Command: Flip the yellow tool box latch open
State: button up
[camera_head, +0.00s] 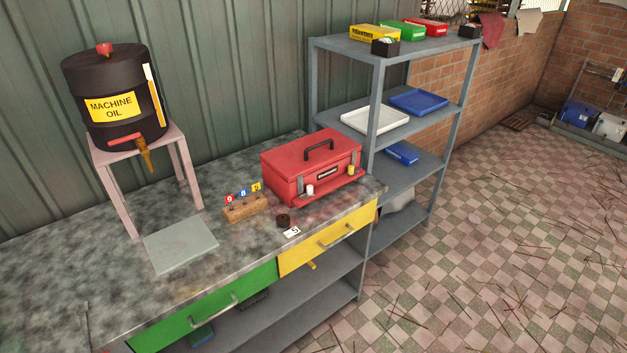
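A red tool box (300,165) with a black handle on its lid stands on the right part of the workbench. Its lid looks shut. On its front face are two latches: a white one (309,190) at the left and a yellow one (351,170) at the right. The yellow latch is small here, and I cannot tell its exact position. My gripper is not in view.
The bench top (120,300) also holds a wooden block (246,208) with coloured tags, a dark round piece (283,220) and a small white card (292,232). A machine oil drum (115,100) stands on a pink stand at left. Grey shelves (375,100) stand behind the tool box.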

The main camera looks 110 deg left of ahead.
aim_at(351, 171)
jog(key=u, duration=0.2)
jog(key=i, duration=0.7)
jog(key=u, duration=0.9)
jog(key=k, duration=0.15)
jog(key=u, duration=2.85)
